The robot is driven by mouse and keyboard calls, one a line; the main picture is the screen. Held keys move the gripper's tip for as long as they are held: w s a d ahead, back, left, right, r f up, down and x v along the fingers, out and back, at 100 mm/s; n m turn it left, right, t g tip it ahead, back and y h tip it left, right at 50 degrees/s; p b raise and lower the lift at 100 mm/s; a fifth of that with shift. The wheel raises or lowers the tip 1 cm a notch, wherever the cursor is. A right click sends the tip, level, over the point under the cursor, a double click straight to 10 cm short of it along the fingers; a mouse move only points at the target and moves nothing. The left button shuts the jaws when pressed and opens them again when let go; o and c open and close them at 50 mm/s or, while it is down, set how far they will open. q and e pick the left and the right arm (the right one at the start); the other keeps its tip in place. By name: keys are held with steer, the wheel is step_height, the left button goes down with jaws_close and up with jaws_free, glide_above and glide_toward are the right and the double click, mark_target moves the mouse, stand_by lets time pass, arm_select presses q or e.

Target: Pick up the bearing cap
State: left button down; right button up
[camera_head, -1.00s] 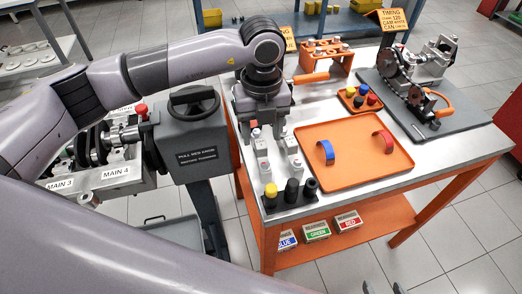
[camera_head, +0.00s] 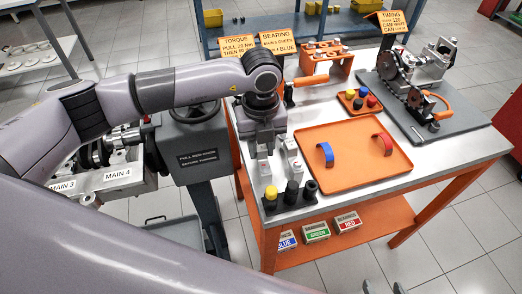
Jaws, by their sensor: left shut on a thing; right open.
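Several small grey bearing caps stand near the left edge of the steel-topped table (camera_head: 355,185). One bearing cap (camera_head: 298,168) stands just right of my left gripper, with another (camera_head: 289,145) behind it. My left gripper (camera_head: 264,166) points down over the row, shut on a bearing cap. My own gripper hides most of that cap, and I cannot tell whether it is clear of the table. My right gripper (camera_head: 383,287) is open at the bottom edge, only its fingertips showing, away from the caps.
A black holder with yellow and black caps (camera_head: 291,193) stands close in front. An orange tray (camera_head: 350,130) with blue (camera_head: 326,152) and red (camera_head: 384,143) bearing shells lies to the right. An orange rack (camera_head: 327,60) stands behind. The engine block (camera_head: 105,178) is left, across a gap.

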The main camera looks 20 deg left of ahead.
arm_select(q)
steer(key=shift+r, duration=0.15)
step_height(320, 180, up, 20)
steer(key=b, duration=0.1)
stand_by(0.5)
